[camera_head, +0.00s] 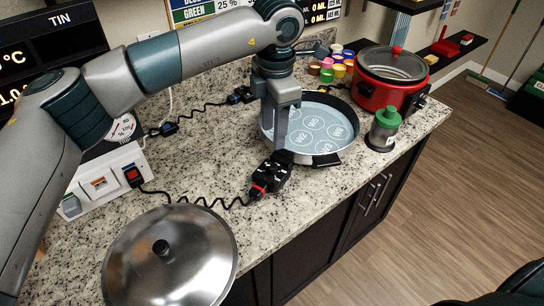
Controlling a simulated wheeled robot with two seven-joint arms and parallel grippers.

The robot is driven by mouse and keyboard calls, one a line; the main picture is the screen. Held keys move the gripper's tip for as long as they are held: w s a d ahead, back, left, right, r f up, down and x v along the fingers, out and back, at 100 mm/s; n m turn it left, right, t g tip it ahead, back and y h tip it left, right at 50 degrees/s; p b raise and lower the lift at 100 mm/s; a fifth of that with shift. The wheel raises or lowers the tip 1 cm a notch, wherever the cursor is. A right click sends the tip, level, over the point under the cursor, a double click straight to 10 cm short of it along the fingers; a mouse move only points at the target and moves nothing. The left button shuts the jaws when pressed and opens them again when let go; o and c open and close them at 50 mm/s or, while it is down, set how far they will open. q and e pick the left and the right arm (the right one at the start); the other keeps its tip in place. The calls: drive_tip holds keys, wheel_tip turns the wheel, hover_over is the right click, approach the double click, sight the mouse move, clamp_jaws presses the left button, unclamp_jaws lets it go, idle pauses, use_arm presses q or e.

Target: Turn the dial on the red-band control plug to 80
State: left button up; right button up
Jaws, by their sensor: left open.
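The red-band control plug (261,189) is a small black block with white markings and a red band at its near end. It lies on the granite counter in front of the pan, with a coiled black cord running left from it. My left gripper (283,155) points down just above the plug's far end, its fingers overlapping the pan's near rim in the picture. It is open. The dial's setting is too small to read, and the fingers partly hide that end. My right gripper is not in view.
A round pan (330,122) with marked circles stands behind the plug. A metal lid (185,262) lies at the front left. A white box with a red switch (133,175) stands left. A red pot (385,96) and green-topped jar (384,127) stand right. Bare counter (290,205) lies near the front edge.

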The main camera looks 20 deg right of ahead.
sight(272, 166)
use_arm(q)
drive_tip(key=f+p, duration=0.1)
drive_tip(key=f, duration=0.2)
drive_tip(key=f+p, duration=0.1)
drive_tip(key=f, duration=0.2)
drive_tip(key=f+p, duration=0.1)
drive_tip(key=f, duration=0.3)
drive_tip(key=shift+w+p, duration=0.3)
drive_tip(key=shift+f, duration=0.75)
clamp_jaws()
